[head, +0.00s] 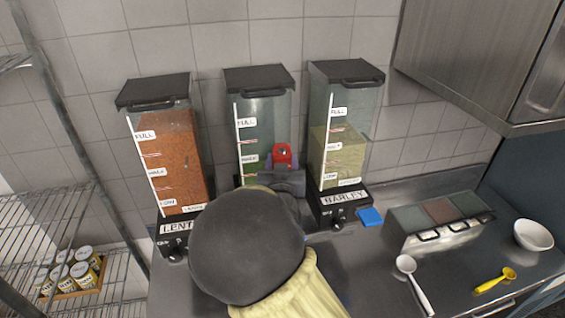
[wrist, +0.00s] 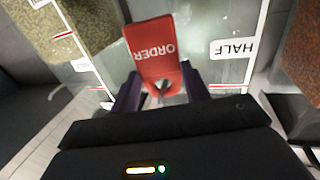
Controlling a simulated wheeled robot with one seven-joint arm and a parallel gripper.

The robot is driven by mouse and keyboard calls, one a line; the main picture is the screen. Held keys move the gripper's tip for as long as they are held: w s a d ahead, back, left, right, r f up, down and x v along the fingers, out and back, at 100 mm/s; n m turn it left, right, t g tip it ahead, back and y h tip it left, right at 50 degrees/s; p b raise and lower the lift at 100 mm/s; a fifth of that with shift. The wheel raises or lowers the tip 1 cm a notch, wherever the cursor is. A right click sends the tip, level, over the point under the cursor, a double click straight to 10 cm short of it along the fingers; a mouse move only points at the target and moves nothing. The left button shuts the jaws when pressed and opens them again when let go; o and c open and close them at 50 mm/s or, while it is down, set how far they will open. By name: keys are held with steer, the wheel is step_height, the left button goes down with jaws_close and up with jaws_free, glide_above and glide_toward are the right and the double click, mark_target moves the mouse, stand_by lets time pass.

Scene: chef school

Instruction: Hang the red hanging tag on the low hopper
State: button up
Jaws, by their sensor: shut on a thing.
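The red hanging tag (head: 283,152) is in front of the middle hopper (head: 263,108). In the wrist view the tag (wrist: 150,43) shows the word ORDER and a hole at its narrow end. My gripper (wrist: 162,88) is shut on that end with its dark purple fingers. The middle hopper is clear and looks empty down to about its HALF mark; its lower part and name plate are hidden behind my arm. The left hopper (head: 178,150), of lentils, is nearly full. Whether the tag touches the middle hopper I cannot tell.
A blue block (head: 370,217) lies beside the barley hopper. A steel cabinet (head: 480,55) overhangs the upper right.

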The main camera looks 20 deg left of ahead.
steer(key=o, duration=1)
steer(key=shift+s, duration=0.1)
steer(key=shift+s+d+f+b, duration=0.1)
steer(key=shift+s+b, duration=0.4)
steer(key=shift+s, duration=0.1)
steer(key=b+v, duration=0.4)
steer(key=v, duration=1.2)
steer(key=shift+b, duration=0.4)
